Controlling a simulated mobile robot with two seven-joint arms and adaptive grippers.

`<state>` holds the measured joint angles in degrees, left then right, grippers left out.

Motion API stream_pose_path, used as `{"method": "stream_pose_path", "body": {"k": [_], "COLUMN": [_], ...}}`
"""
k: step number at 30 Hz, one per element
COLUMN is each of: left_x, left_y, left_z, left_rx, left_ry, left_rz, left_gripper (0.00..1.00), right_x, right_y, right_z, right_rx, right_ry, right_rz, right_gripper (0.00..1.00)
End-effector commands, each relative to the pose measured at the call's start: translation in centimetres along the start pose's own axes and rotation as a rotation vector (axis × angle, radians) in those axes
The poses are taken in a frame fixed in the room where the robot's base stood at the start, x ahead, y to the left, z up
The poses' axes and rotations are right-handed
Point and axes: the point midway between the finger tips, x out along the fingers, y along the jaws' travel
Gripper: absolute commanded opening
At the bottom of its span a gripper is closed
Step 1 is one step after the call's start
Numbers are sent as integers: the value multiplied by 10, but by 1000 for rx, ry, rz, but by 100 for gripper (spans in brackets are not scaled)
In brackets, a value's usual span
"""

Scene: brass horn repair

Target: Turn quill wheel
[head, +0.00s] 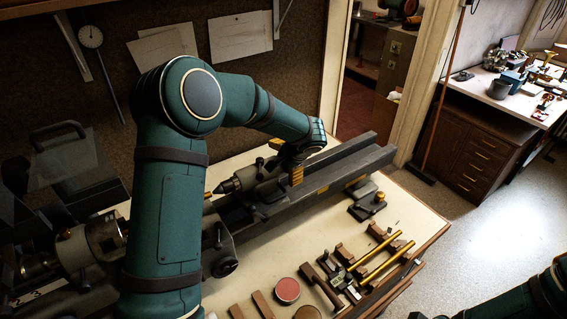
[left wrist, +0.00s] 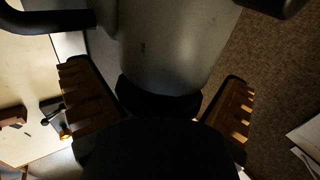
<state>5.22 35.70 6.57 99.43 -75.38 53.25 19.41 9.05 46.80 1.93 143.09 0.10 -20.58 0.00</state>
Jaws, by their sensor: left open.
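The tailstock (head: 262,185) sits on the lathe bed (head: 340,172), its pointed centre facing left. My left gripper (head: 287,160) is at the tailstock's right end, fingers open and pointing down. In the left wrist view the open fingers (left wrist: 157,75) stand on either side of a grey rounded body (left wrist: 165,45), apparently the tailstock, with gaps beside it. The quill wheel is not clearly visible; my gripper covers that end in the head view. A dark round part between the fingers cannot be identified for certain. My right arm shows only at the lower right corner, its gripper out of view.
The headstock (head: 85,245) stands at the left. Several tools, brass tubes (head: 385,262) and a round red-topped tin (head: 287,290) lie on the bench's front. A small steel fixture (head: 367,203) stands behind them. Papers (head: 240,37) hang on the wall.

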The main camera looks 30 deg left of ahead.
Motion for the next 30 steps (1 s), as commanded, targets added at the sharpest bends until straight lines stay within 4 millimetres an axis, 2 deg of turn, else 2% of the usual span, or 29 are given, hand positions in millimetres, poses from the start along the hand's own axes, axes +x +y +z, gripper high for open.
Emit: {"method": "stream_pose_path", "body": {"k": [9, 10, 14, 15, 20, 30], "left_x": [4, 4, 3, 3, 3, 2], "left_y": [0, 0, 0, 0, 0, 0], "left_z": [0, 0, 0, 0, 0, -1], "left_rx": [0, 0, 0, 0, 0, -1], "left_ry": [0, 0, 0, 0, 1, 3], "left_rz": [1, 1, 1, 1, 0, 12], "left_gripper": [100, 96, 51, 44, 40, 38], "right_x": [0, 0, 0, 0, 0, -1], "right_y": [0, 0, 0, 0, 0, 0], "right_z": [0, 0, 0, 0, 0, 0], "right_rx": [0, 0, 0, 0, 0, 0], "right_ry": [0, 0, 0, 0, 0, 0], "right_rz": [0, 0, 0, 0, 0, 0], "right_gripper": [0, 0, 0, 0, 0, 0]}}
